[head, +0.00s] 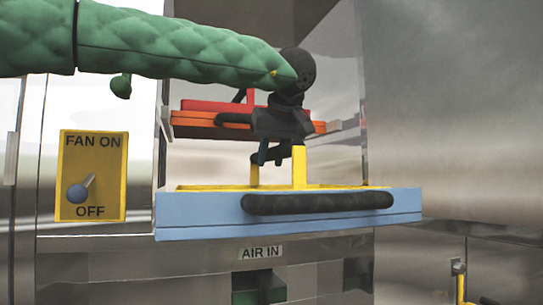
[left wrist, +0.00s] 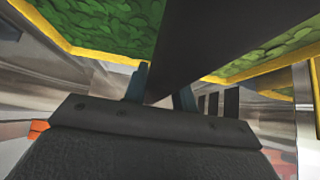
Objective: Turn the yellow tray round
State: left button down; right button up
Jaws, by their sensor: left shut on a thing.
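The yellow tray (head: 299,168) shows as a low yellow rim with upright yellow posts and a dark crossbar, behind the light blue front of a drawer (head: 190,215). My left gripper (head: 270,155) comes down from above and is shut on the crossbar. In the left wrist view, the dark bar (left wrist: 210,35) runs between the fingers of my left gripper (left wrist: 160,85), and the tray's yellow rim (left wrist: 110,57) borders green leafy contents. Whether the tray rests in the drawer or is slightly lifted I cannot tell. My right gripper is not in view.
The blue drawer has a thick black handle (head: 318,202). Behind stands an orange drawer (head: 195,120) with a red tray (head: 205,105). A yellow FAN switch plate (head: 93,150) is at left. A metal wall (head: 455,110) stands close at right.

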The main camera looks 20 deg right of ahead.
pick_arm(q)
jog(key=shift+r, duration=0.1)
jog(key=shift+r+p, duration=0.7)
jog(key=shift+r, duration=0.1)
jog(key=shift+r+p, duration=1.65)
jog(key=shift+r, duration=0.4)
jog(key=shift+s, duration=0.15)
jog(key=shift+s+d+b, duration=0.1)
jog(key=shift+s+b, duration=0.5)
jog(key=shift+s, duration=1.7)
jog(key=shift+s+d+b, duration=0.15)
jog(key=shift+s+b, duration=0.45)
jog(key=shift+s, duration=3.35)
jog(key=shift+r, duration=0.1)
